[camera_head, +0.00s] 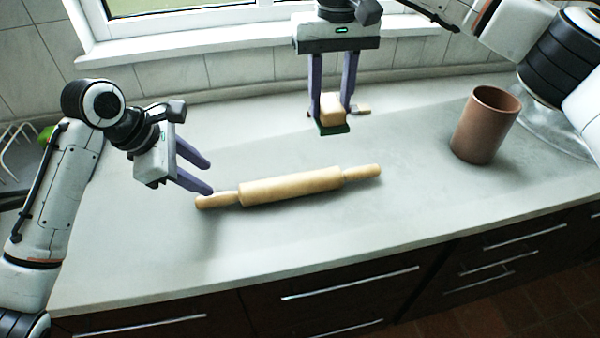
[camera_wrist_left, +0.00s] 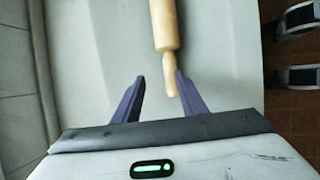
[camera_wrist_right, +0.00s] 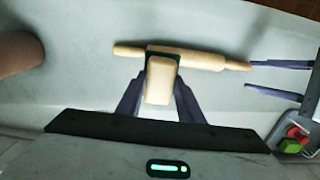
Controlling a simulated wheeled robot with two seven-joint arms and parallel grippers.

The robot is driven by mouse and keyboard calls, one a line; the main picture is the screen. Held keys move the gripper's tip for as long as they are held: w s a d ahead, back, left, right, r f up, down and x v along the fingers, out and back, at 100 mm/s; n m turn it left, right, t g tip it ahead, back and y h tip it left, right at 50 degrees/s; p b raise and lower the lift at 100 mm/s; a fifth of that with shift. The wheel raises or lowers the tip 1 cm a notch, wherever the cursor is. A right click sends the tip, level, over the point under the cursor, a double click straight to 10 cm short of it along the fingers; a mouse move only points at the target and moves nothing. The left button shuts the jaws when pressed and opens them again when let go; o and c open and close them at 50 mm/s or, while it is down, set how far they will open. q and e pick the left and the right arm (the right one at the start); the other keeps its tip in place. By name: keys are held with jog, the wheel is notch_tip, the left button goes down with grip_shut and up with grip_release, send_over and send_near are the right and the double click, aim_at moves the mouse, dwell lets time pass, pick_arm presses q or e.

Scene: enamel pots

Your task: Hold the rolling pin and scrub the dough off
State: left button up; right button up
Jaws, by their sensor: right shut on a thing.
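The wooden rolling pin (camera_head: 290,186) lies on the counter, slightly tilted, its right end farther back. No dough can be made out on it. My left gripper (camera_head: 211,178) is open beside the pin's left handle; in the left wrist view (camera_wrist_left: 160,85) the handle (camera_wrist_left: 169,75) lies near its right finger. My right gripper (camera_head: 333,105) is shut on a scrub brush with a tan wooden block (camera_head: 332,108) and a dark green underside. It holds the brush above the counter, behind the pin. In the right wrist view the block (camera_wrist_right: 160,80) overlaps the pin.
A brown cylindrical pot (camera_head: 485,125) stands at the right, with a clear glass dish (camera_head: 545,135) behind it. A small tan object (camera_head: 361,108) shows beside the brush. The counter (camera_head: 330,235) in front of the pin is clear to its edge.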

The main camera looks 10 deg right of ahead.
pick_arm(q)
jog(key=shift+r, duration=0.25)
jog(key=shift+o, duration=0.3)
jog(key=o, duration=0.5)
jog(key=w+d+r+v, duration=0.1)
jog(key=d+v, duration=0.1)
jog(key=v, duration=1.5)
jog(key=shift+r, duration=0.25)
jog(key=shift+a, duration=0.1)
